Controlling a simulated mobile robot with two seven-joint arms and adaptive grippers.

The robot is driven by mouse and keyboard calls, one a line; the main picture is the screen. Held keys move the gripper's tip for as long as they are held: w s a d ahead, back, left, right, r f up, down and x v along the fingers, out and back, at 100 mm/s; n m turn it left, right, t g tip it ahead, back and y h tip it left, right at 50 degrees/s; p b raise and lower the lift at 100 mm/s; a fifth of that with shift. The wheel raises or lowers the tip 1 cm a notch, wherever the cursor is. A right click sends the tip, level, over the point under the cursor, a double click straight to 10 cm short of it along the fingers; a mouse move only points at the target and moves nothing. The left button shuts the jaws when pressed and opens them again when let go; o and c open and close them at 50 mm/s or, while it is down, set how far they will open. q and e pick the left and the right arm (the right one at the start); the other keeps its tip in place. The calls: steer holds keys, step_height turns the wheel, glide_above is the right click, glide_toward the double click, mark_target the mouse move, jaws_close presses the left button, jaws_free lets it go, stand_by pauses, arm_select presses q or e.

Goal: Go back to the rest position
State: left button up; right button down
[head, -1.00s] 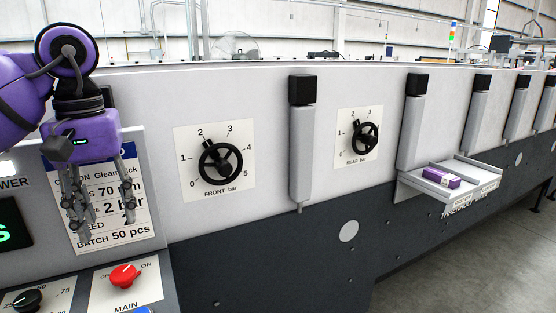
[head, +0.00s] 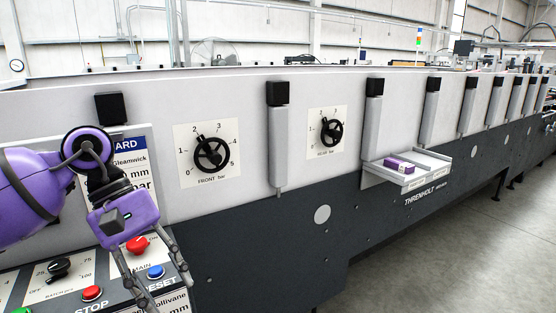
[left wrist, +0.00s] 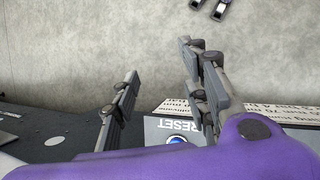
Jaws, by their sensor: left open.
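My left gripper (head: 150,275) is open and empty at the lower left of the head view, with its fingers pointing down in front of the control panel's right end. In the left wrist view its two fingers (left wrist: 165,95) are spread apart with nothing between them. The blue RESET button (head: 156,272) shows between the fingers in the head view and its edge shows in the left wrist view (left wrist: 177,140).
The panel carries a red MAIN knob (head: 138,245), a black knob (head: 59,268) and a red STOP button (head: 92,293). Two handwheels, FRONT (head: 210,154) and REAR (head: 331,132), stick out from the machine. A tray (head: 428,163) holds a purple box (head: 399,165). The floor at right is clear.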

arm_select(q)
steer(key=s+d+f+n+t+h+p, duration=0.2)
steer(key=d+n+h, duration=0.55)
steer(key=n, duration=0.25)
steer(key=s+d+f+n+t+h+p, duration=0.2)
steer(key=d+n+t+h, duration=0.1)
steer(key=d+n+h, duration=0.5)
steer(key=s+a+f+n+t+y+p, duration=0.1)
steer(key=a+f+n+t+y, duration=0.6)
steer(key=n, duration=0.9)
steer(key=s+a+f+n+t+y+p, duration=0.2)
steer(key=a+f+n+t+y, duration=0.2)
steer(key=f+n+t+y, duration=0.75)
steer(key=s+a+f+n+g+y+p, duration=0.1)
steer(key=s+a+f+n+g, duration=0.1)
steer(key=s+f+n+g, duration=0.4)
steer(key=s+a+f+n+g, duration=0.3)
steer(key=s+f+n+g, duration=0.3)
steer(key=s+n, duration=0.6)
steer(key=s+f, duration=0.2)
steer(key=s, duration=0.1)
steer(key=shift+s+a+g+y+p, duration=0.25)
steer(key=shift+s+g+y+p, duration=0.1)
steer(key=shift+s+y, duration=0.05)
arm_select(e)
step_height(320, 180, up, 9)
steer(key=w, duration=0.2)
steer(key=shift+a+t, duration=0.4)
steer(key=shift+a, duration=0.05)
steer(key=shift+w, duration=0.2)
